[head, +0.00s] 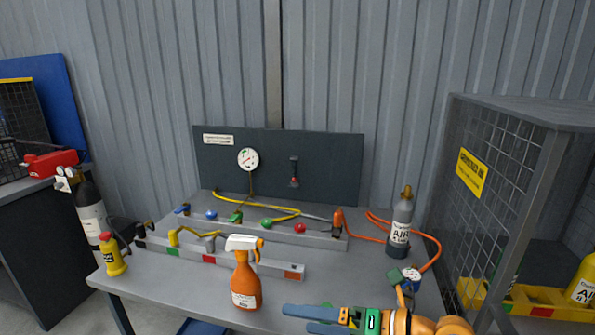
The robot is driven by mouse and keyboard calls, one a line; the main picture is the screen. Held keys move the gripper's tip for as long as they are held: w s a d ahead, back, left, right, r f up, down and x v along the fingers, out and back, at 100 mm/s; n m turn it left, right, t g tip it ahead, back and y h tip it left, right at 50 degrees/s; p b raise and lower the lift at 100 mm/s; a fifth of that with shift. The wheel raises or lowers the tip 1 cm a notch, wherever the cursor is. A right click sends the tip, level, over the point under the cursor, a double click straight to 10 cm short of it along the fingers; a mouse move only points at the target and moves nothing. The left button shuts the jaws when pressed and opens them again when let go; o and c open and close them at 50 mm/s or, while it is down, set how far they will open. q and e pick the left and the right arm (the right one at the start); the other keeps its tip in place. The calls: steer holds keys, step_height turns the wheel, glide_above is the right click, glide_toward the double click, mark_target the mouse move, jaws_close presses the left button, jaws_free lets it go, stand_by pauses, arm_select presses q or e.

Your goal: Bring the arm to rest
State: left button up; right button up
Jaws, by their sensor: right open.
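My right gripper (303,320) is at the bottom of the head view, over the front edge of the grey workbench (190,285). Its two blue fingers point left and are apart, with nothing seen between them. The orange arm behind it comes in from the lower right and is cut off by the picture's edge. An orange spray bottle (246,282) with a white head stands upright to the left of the fingertips, apart from them. My left gripper is not in view.
A grey air cylinder (401,226) with an orange hose and a small gauge (411,274) stand behind the right gripper. A rail with coloured valves (266,223) lies farther back. A mesh cage (492,170) is at right. A yellow bottle (111,256) stands at the bench's left.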

step_height(320, 180, up, 7)
steer(key=a+m+t+y, duration=0.2)
steer(key=m+t+y, duration=0.2)
steer(key=w+d+r+m+t+h, duration=0.1)
steer(key=d+r+m+t+h, duration=0.3)
steer(key=m+t, duration=0.45)
steer(key=d+f+m+h, duration=1.2)
steer(key=d+m+h, duration=0.15)
steer(key=m, duration=0.35)
steer(key=s+d+f+m+g+h, duration=0.2)
steer(key=s+f+m+g, duration=0.35)
steer(key=f, duration=0.65)
steer(key=s+a+f+n+g+y, duration=0.1)
steer(key=s+f+g, duration=0.35)
steer(key=s, duration=0.25)
steer(key=s+a+f+g+y, duration=0.2)
steer(key=s+f+g, duration=0.25)
steer(key=s, duration=0.35)
step_height(320, 180, down, 16)
steer(key=s+g, duration=0.2)
steer(key=s+d+f+g, duration=0.1)
steer(key=s+d+f, duration=0.1)
steer(key=s+f, duration=0.9)
steer(key=shift+s, duration=0.75)
